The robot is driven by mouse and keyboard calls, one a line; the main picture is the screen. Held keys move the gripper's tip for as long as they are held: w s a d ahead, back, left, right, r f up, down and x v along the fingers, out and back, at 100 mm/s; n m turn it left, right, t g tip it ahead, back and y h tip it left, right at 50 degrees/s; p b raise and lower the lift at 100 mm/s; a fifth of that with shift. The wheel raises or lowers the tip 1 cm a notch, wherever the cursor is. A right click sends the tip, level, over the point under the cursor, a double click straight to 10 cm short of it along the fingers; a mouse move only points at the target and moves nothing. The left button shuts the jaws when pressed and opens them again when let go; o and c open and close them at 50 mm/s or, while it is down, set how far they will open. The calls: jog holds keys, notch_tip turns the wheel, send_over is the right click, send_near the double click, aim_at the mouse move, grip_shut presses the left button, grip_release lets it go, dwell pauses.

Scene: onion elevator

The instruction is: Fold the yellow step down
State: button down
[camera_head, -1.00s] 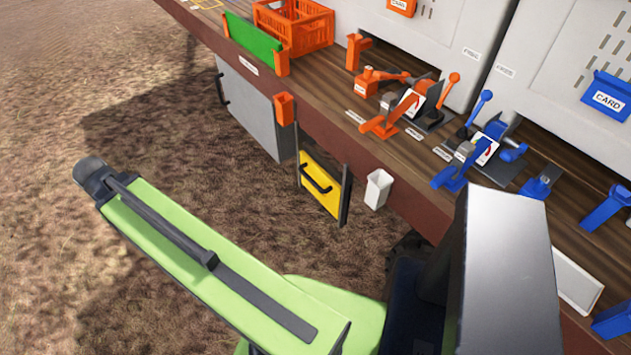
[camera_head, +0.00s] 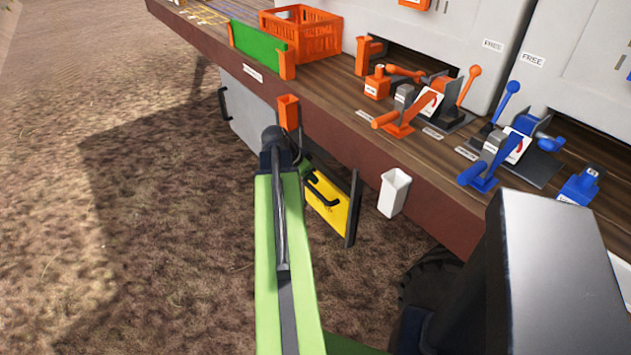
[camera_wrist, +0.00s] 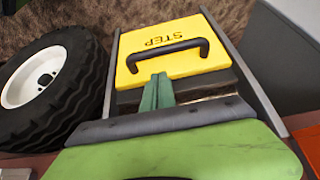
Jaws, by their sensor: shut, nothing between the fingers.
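The yellow step (camera_head: 333,206) hangs between dark rails below the deck edge in the head view, its face standing roughly upright. My green arm covers part of its left side. It has a black bar handle (camera_head: 322,192). In the wrist view the yellow step (camera_wrist: 196,28) fills the upper middle, with the word STEP and the black handle (camera_wrist: 168,52) across it. My gripper (camera_wrist: 162,78), with green fingers, is shut and empty. Its tips show just below the handle in that picture; I cannot tell whether they touch the step.
The wooden deck edge (camera_head: 350,155) runs above the step, with an orange holder (camera_head: 288,112) and a white holder (camera_head: 395,192) on its side. A black wheel with a white hub (camera_wrist: 38,78) stands beside the step. Open dirt ground (camera_head: 170,250) lies left.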

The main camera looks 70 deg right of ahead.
jog(key=b, duration=0.6)
send_near(327, 194)
jog(key=x, duration=0.4)
jog(key=shift+f, duration=0.25)
jog(key=shift+s+d, duration=0.1)
jog(key=shift+s, duration=0.05)
